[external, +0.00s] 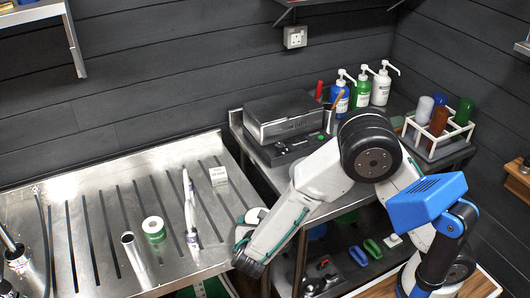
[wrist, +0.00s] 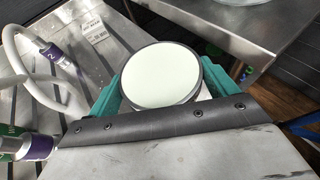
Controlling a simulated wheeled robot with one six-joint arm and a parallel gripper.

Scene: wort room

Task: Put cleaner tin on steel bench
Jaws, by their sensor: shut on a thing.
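My gripper (wrist: 160,85), with teal fingers, is shut on a round tin with a pale lid and dark rim, the cleaner tin (wrist: 158,73), in the wrist view. In the external view my gripper (external: 250,217) is at the right edge of the slotted steel bench (external: 85,190), and the tin is partly hidden by my arm. The bench's slotted top also shows behind and left of the tin in the wrist view (wrist: 138,33). I cannot tell whether the tin touches the bench. Its lower part is hidden.
A white hose (external: 189,207), a green-banded roll (external: 153,229), a metal tube (external: 135,255) and a small white card (external: 219,176) stand or lie on the slotted bench. The bench beside it holds a grey machine (external: 284,118), pump bottles (external: 362,88) and a white rack (external: 437,137).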

